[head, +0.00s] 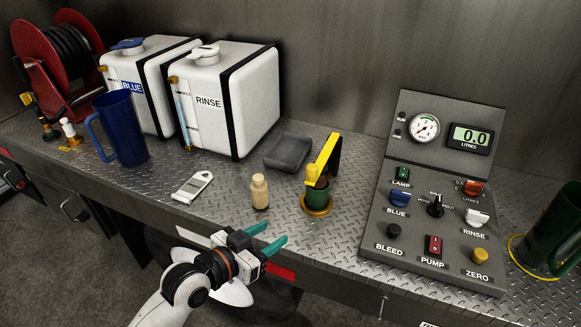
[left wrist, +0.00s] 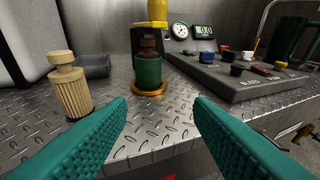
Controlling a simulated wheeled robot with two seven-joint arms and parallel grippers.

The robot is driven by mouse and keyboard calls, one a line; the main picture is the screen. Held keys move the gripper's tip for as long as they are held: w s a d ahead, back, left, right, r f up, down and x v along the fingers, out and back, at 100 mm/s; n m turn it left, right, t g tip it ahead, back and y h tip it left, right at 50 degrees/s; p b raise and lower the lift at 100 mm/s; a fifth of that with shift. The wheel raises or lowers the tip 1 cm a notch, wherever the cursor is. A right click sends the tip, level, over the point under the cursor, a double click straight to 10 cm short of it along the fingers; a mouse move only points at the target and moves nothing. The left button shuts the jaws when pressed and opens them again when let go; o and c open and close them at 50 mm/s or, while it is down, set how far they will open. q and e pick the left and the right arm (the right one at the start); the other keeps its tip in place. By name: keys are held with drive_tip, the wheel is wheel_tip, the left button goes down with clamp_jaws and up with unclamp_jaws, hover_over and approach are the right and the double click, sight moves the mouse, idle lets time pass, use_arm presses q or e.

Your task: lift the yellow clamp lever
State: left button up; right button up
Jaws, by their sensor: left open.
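The yellow clamp lever (head: 323,158) is a slanted yellow bar with a dark bracket beside it. It stands over a green cylinder (head: 316,196) on a round brass base on the bench. In the left wrist view the lower part of the lever (left wrist: 157,11) shows at the top edge, above the green cylinder (left wrist: 148,73); its upper part is cut off. My left gripper (head: 275,238) is at the bench's front edge, left of and nearer than the clamp. Its teal fingers (left wrist: 160,110) are apart with nothing between them. My right gripper is not in view.
A ribbed wooden peg (head: 260,192) stands left of the clamp. A grey tray (head: 288,168) lies behind it. The sloped control panel (head: 430,250) stands to the right. White RINSE tank (head: 250,100), blue jug (head: 122,130) and a light slotted tool (head: 192,200) are left.

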sight(307, 176)
use_arm(q)
drive_tip(key=w+d+r+m+t+h, duration=0.1)
drive_tip(key=w+r+t+h, duration=0.2)
drive_tip(key=r, duration=0.4)
drive_tip(key=shift+g, duration=0.6)
drive_tip(key=p+x, duration=0.2)
drive_tip(key=x, duration=0.9)
drive_tip(key=shift+w+a, duration=0.1)
drive_tip(key=shift+w, duration=0.15)
drive_tip(key=shift+w+d, duration=0.3)
drive_tip(key=shift+w, duration=0.1)
clamp_jaws()
